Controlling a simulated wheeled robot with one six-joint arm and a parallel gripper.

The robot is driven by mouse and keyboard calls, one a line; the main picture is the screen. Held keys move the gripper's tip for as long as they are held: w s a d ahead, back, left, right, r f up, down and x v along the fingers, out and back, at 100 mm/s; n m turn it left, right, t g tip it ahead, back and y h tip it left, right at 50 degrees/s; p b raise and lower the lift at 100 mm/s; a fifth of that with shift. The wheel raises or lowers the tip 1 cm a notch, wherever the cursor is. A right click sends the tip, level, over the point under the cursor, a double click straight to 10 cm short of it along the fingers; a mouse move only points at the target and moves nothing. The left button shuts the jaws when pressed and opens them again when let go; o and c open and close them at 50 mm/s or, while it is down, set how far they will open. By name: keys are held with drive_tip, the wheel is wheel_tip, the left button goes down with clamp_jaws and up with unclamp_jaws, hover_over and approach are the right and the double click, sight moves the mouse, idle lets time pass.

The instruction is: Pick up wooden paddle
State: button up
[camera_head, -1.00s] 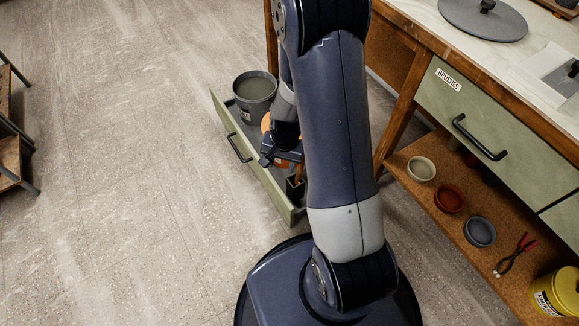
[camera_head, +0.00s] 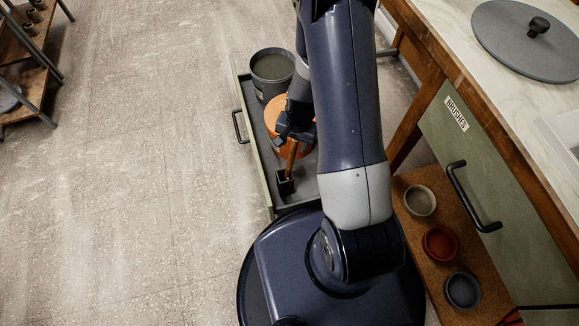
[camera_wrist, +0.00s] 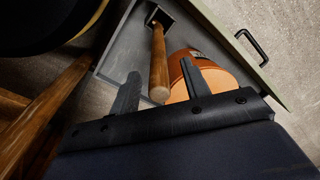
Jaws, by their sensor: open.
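The wooden paddle (camera_head: 291,160) shows as a brown wooden stick standing in a small black square holder (camera_head: 285,186) inside the open drawer (camera_head: 253,140). In the wrist view the paddle (camera_wrist: 158,62) points from the holder (camera_wrist: 158,14) toward my gripper (camera_wrist: 160,85). Its near end lies between my two spread fingers, with a visible gap to each. My gripper is open and holds nothing. In the head view my gripper (camera_head: 296,135) is over the drawer at the paddle's upper end, partly hidden by my arm.
An orange round container (camera_head: 272,117) and a grey bucket (camera_head: 272,75) stand in the drawer beside the paddle. The workbench's wooden leg (camera_head: 412,125) and a low shelf with bowls (camera_head: 420,200) are to the right.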

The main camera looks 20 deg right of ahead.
sight(294, 148)
wheel_tip(294, 148, down, 4)
drive_tip(key=shift+a+r+b, duration=0.1)
drive_tip(key=shift+b, duration=0.5)
drive_tip(key=shift+c, duration=0.5)
clamp_jaws()
